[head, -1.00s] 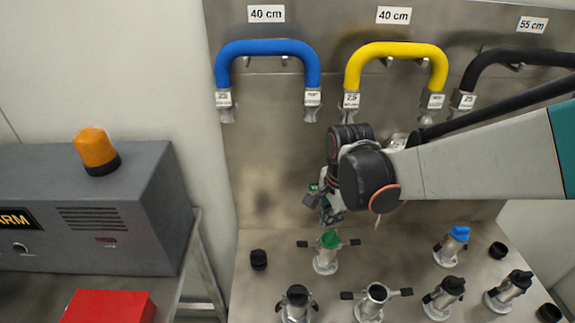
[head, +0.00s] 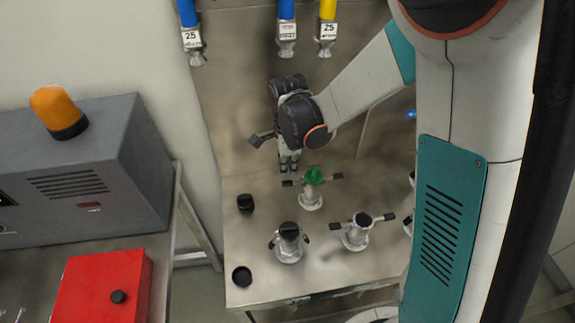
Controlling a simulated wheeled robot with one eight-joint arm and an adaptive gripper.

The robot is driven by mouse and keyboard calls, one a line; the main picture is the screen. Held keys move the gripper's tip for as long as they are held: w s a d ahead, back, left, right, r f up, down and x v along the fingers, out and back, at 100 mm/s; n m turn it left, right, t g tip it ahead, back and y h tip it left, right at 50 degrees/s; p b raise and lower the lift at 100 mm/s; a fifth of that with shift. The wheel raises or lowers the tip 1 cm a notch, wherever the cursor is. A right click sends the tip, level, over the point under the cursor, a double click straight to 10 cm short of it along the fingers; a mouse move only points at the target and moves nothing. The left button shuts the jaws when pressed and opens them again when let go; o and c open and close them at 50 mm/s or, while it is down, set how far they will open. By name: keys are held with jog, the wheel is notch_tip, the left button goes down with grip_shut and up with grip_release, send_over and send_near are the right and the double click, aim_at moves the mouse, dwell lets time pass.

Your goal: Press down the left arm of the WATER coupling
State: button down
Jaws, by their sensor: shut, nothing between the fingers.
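No WATER label is readable, so I cannot tell by name which coupling it is. A metal coupling with a green top (head: 313,178) stands upright on the steel bench. Its dark left arm (head: 290,183) and right arm (head: 332,177) both stick out sideways, about level. My gripper (head: 289,166) is shut and empty, pointing down just behind and left of the green top, close above the left arm in the picture. I cannot tell whether it touches. Another coupling (head: 358,232) with a dark mouth also has both arms out. A black-topped coupling (head: 288,245) has its arms folded down.
Blue and yellow hoses (head: 328,10) hang on the back panel. Loose black caps lie on the bench (head: 262,280), one at the left (head: 245,203) and one at the front (head: 242,275). A grey alarm box (head: 75,170) and red box (head: 105,290) stand left. My arm hides the right side.

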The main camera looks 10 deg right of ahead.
aim_at(284, 183)
jog(key=shift+f+b, duration=2)
jog(key=shift+f, duration=1.5)
jog(key=shift+d+f+b, duration=0.1)
jog(key=shift+f+b, duration=0.65)
jog(key=shift+f, duration=0.1)
jog(key=shift+a+r+p, duration=0.4)
jog(key=shift+a+r, duration=0.2)
jog(key=shift+r, duration=0.1)
jog(key=shift+r+p, duration=1.85)
jog(key=shift+r, duration=1.15)
